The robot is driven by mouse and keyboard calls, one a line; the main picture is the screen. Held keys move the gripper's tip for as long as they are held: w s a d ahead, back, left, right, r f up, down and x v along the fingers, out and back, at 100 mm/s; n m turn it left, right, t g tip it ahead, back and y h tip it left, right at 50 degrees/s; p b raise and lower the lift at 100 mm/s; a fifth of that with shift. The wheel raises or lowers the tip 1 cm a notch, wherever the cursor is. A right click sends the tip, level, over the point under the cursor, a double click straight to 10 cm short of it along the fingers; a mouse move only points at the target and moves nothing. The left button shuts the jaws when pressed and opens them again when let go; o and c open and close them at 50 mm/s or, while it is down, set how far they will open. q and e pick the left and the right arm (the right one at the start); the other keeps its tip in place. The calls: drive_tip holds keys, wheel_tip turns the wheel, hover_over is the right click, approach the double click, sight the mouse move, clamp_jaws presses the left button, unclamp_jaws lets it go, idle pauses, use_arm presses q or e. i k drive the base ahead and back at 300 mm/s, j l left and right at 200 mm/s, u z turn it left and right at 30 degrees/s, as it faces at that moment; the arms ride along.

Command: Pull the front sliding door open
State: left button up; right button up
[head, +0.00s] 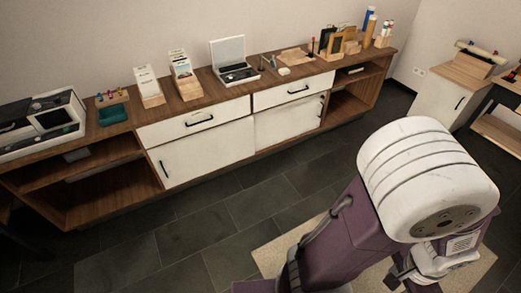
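A long wooden sideboard (128,151) stands along the wall with two white sliding doors in its lower middle. The left door (208,155) is a wide white panel with a dark upright handle (163,168) near its left edge. The right door (290,122) has a dark upright handle (321,106) near its right edge. The doors sit side by side and cover the middle bay; I cannot tell for sure which runs in front. Neither gripper can be made out. A purple and white arm of mine fills the lower right, well apart from the doors.
Two white drawers (196,118) (293,91) sit above the doors. Open shelves (110,189) flank them. Card boxes, a teal tray (113,114) and a white case (233,62) stand on top. Dark tiled floor (197,235) in front is clear. A white cabinet (447,98) stands at right.

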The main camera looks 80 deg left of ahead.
sight(178, 162)
drive_tip(key=u, duration=3.55)
drive_tip(key=i+j+u, duration=0.25)
drive_tip(key=i+u, duration=0.15)
drive_tip(key=i, duration=0.7)
drive_tip(key=i+l+u, duration=0.1)
drive_tip(key=i+u, duration=0.3)
drive_tip(key=i, duration=0.7)
